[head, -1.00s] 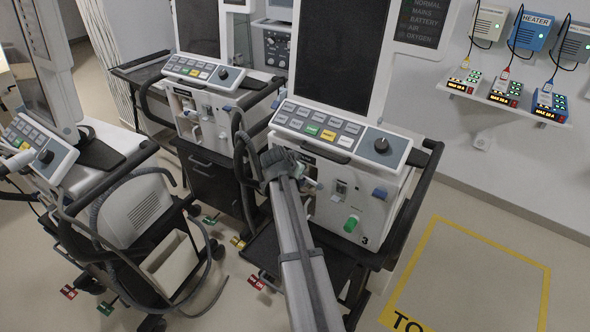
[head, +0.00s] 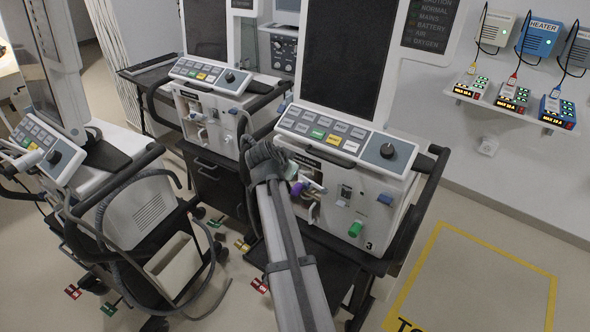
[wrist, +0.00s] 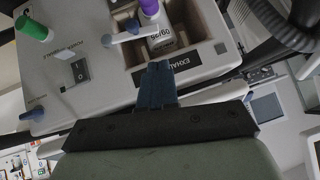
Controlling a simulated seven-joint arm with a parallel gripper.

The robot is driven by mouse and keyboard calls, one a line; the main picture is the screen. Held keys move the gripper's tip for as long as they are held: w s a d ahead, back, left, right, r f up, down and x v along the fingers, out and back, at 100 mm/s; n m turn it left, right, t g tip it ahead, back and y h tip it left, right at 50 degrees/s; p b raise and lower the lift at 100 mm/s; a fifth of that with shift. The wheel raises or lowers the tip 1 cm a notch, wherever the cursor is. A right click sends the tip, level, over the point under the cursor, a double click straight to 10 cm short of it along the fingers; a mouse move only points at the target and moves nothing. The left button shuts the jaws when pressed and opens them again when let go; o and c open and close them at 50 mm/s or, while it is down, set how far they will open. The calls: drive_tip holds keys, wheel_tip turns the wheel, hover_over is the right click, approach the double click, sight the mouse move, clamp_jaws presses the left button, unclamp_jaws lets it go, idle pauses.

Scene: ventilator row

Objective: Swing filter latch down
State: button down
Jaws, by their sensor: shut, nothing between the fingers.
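The ventilator marked 3 (head: 345,200) stands in front of me, with an open recess (wrist: 190,35) in its front face. A white lever with a blue-grey end (wrist: 124,36), which looks like the filter latch, sticks out beside the recess; in the head view it shows just right of my wrist (head: 313,184). A purple-capped part (wrist: 149,8) sits in the recess. My gripper (wrist: 158,68) is shut and empty, its blue fingertips at the recess edge by the "EXHAL" label, apart from the lever in the picture. In the head view my arm hides the fingers and part of the recess.
A green knob (head: 355,229) and a blue connector (head: 385,199) are on the same face. The button panel (head: 345,140) overhangs above, and a dark rail (head: 415,205) runs along the right. Corrugated hoses and another ventilator (head: 210,115) stand to the left.

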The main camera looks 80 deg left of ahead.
drive_tip(key=shift+x, duration=5.2)
drive_tip(key=shift+f, duration=0.1)
drive_tip(key=shift+s+f, duration=0.1)
drive_tip(key=shift+s+a+f, duration=0.15)
drive_tip(key=shift+f, duration=0.3)
drive_tip(key=shift+s+a+f, duration=0.1)
drive_tip(key=shift+a+f, duration=0.05)
drive_tip(key=shift+f, duration=0.3)
drive_tip(key=shift+r, duration=0.2)
